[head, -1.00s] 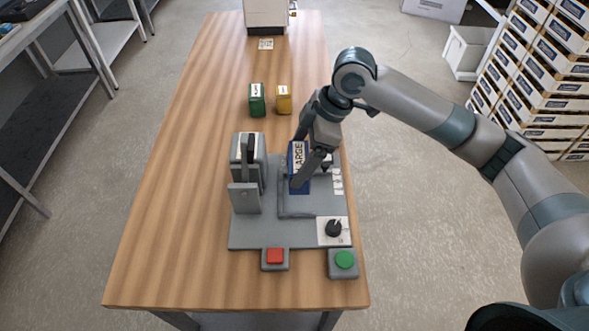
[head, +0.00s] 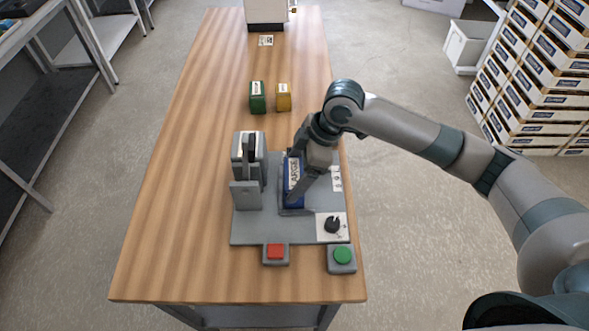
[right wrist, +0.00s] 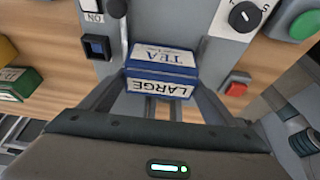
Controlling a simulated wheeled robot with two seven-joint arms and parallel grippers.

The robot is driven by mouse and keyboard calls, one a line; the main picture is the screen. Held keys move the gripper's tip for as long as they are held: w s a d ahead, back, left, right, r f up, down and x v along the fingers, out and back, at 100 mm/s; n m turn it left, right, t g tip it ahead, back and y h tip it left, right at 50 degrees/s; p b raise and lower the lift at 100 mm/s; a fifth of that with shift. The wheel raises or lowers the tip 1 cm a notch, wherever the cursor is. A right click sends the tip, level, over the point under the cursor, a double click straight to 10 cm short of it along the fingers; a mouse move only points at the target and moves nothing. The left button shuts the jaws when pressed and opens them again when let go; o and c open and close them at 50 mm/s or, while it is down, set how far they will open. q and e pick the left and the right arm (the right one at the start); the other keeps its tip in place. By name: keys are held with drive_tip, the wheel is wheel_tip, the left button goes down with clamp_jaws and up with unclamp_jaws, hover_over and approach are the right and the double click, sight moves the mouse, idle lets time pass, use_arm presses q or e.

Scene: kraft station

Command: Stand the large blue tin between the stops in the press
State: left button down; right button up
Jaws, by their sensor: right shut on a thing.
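The large blue tin (head: 293,183), with a white label reading LARGE, is upright at the press (head: 248,168), to the right of its grey upright block. My right gripper (head: 304,182) is shut on the tin from the right and above. In the right wrist view the tin (right wrist: 161,72) sits between the fingers, its TEA label showing. The tin's bottom is low over the press's grey base plate (head: 250,228); I cannot tell whether it touches. The stops are mostly hidden by the tin and gripper. My left gripper is not in view.
A green tin (head: 257,97) and a yellow tin (head: 283,97) stand farther back on the wooden table (head: 180,190). A dial (head: 332,225), a red button (head: 275,252) and a green button (head: 342,256) are at the front. The table's left side is clear.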

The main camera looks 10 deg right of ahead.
idle(0.3)
drive_tip(key=o, duration=1.2)
drive_tip(key=shift+d+r, duration=0.2)
drive_tip(key=shift+r, duration=0.3)
drive_tip(key=b+v, duration=0.3)
drive_tip(key=v, duration=0.8)
